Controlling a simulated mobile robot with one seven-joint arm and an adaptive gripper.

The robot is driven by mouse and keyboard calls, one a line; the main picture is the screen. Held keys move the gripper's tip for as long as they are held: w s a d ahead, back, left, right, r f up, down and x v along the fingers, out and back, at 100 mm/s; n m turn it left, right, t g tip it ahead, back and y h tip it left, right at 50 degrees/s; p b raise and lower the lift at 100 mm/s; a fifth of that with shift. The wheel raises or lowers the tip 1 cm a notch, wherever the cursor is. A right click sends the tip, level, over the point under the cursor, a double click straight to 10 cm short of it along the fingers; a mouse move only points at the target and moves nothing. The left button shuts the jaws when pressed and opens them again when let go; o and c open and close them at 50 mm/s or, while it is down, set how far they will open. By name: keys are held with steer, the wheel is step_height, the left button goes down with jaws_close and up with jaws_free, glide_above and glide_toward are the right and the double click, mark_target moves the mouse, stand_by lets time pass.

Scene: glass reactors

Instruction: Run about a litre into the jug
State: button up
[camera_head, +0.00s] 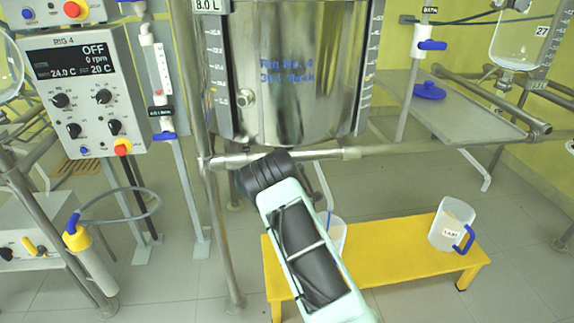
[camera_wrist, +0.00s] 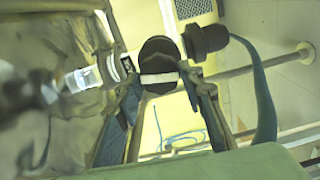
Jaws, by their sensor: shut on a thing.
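The steel vessel marked Rig No. 4 (camera_head: 295,70) hangs upper middle in the head view. A clear jug (camera_head: 336,236) stands on the yellow bench, partly hidden behind my arm. A second jug with a blue handle (camera_head: 452,224) stands at the bench's right end. In the wrist view, my gripper (camera_wrist: 160,79) is closed about a dark round piece with a pale bar (camera_wrist: 158,62). I cannot tell surely whether this piece is the drain valve's handle. My arm hides the gripper and the vessel's underside in the head view. No flow is visible.
The yellow bench (camera_head: 420,257) stands under the vessel. A steel frame rail (camera_head: 375,150) crosses above it. The control box (camera_head: 88,88) reads OFF at the left. A grey side table (camera_head: 470,125) with a blue lid (camera_head: 429,91) stands behind right.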

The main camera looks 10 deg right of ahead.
steer(key=shift+d+f+n, duration=0.1)
steer(key=shift+n, duration=1.8)
steer(key=o, duration=1.2)
steer(key=shift+c, duration=0.2)
